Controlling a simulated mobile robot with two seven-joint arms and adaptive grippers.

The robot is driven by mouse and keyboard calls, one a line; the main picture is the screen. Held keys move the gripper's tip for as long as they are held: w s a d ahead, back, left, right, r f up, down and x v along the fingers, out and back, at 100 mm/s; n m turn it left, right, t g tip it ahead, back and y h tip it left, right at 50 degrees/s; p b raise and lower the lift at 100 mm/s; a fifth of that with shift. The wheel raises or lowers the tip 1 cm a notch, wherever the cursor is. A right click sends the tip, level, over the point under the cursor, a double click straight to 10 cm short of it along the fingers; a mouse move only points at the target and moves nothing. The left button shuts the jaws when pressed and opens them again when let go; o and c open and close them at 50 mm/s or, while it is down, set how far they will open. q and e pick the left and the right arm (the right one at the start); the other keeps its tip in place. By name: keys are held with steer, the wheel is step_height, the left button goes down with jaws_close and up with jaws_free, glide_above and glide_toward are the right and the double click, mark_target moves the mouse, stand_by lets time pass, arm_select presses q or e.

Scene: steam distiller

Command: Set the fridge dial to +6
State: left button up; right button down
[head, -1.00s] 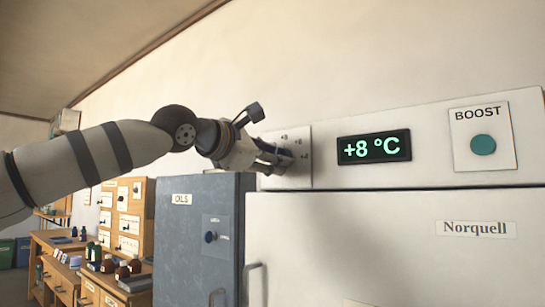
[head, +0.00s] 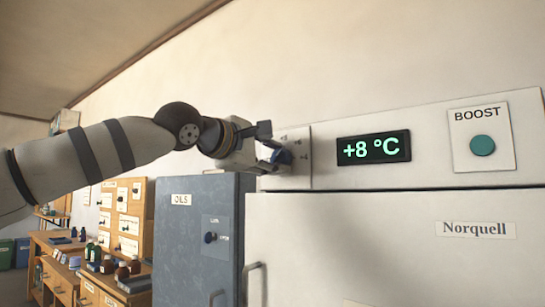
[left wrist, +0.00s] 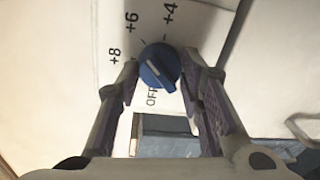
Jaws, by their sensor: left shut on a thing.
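The blue fridge dial (head: 285,157) sits on a pale plate at the left of the fridge's top panel. My left gripper (head: 276,154) is shut on the dial, a finger on either side. The green display (head: 374,148) reads +8 °C. My right gripper is not in view.
A BOOST plate with a teal button (head: 482,145) is at the panel's right. The white fridge door (head: 380,245) is below. A blue-grey OILS cabinet (head: 190,250) stands to the left, with a wooden bench (head: 60,262) and bottles beyond.

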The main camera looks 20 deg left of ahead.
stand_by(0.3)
arm_select(q)
steer(key=o, duration=1.2)
steer(key=v, duration=1.2)
